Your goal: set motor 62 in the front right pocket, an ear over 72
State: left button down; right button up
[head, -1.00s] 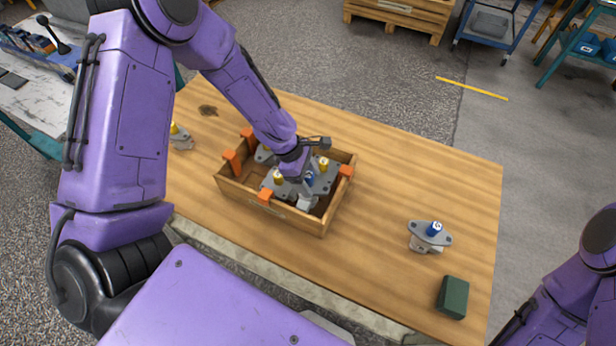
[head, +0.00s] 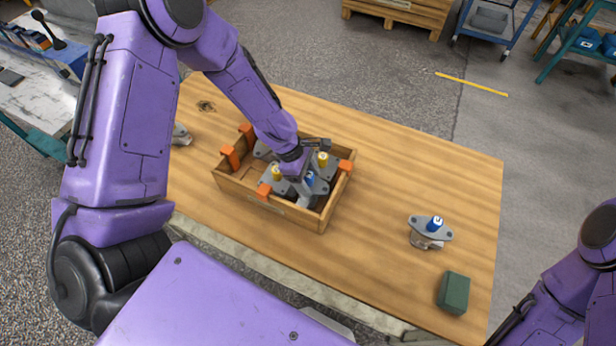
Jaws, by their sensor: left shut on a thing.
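My left gripper (head: 300,177) reaches down into the front right part of the wooden crate (head: 262,205). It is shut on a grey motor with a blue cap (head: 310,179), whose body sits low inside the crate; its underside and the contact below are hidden. Yellow-capped motors stand close by in the crate, one to the left (head: 277,173) and one behind right (head: 322,159). The flanges crowd together, and I cannot tell which ear lies over which. The cap numbers are too small to read. My right gripper is out of view.
Orange blocks (head: 230,157) stand along the crate's rim. Another blue-capped motor (head: 430,233) stands on the table at right, with a dark green block (head: 453,293) in front. A grey part (head: 181,135) shows at far left, partly behind my arm. The table between crate and right motor is clear.

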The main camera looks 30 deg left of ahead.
pick_arm(q)
jog(key=shift+f, duration=0.5)
dwell(0.4)
jog(key=shift+c, duration=0.5)
grip_release()
